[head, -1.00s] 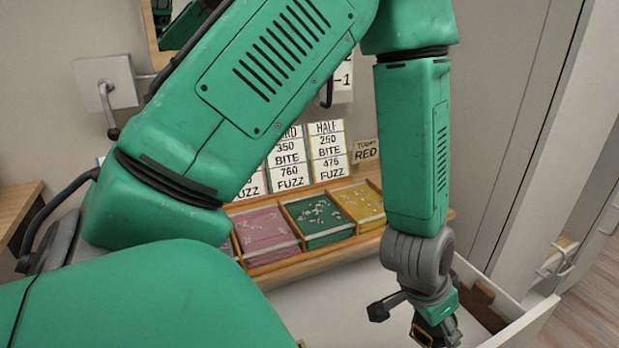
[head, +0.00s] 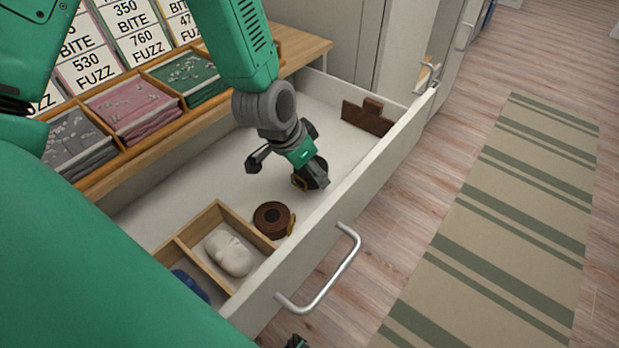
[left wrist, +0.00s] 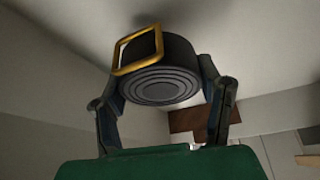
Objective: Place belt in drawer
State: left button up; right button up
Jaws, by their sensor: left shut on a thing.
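The drawer (head: 345,205) is pulled open, with white walls and floor. My left gripper (head: 309,172) is inside it, pointing down. It is shut on a rolled black belt with a gold buckle, which shows clearly in the left wrist view (left wrist: 160,82) between the two fingers. In the head view the fingers hide most of this belt. Whether the belt touches the drawer floor cannot be told. A second rolled belt (head: 270,218), brown with a gold buckle, lies nearer in the drawer. A small dark and green piece at the bottom edge may be my right gripper.
A wooden divider box (head: 213,217) in the near end of the drawer holds a white lump (head: 229,254) and a blue item (head: 190,285). A brown notched piece (head: 367,118) stands at the far end. Bare drawer floor lies around my gripper. The front has a metal handle (head: 330,275).

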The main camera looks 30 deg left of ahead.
aim_at(310, 180)
pick_arm(q)
notch_tip(310, 180, down, 4)
jog(key=shift+a+r+b, duration=0.15)
jog(key=shift+r+b, duration=0.1)
jog(key=shift+b, duration=0.25)
jog(key=shift+r, duration=0.1)
jog(key=o, duration=1.3)
jog(key=shift+c, duration=0.2)
jog(key=p+v, duration=0.3)
jog(key=v, duration=0.9)
jog(key=shift+p, duration=0.3)
jog(key=shift+r, duration=0.1)
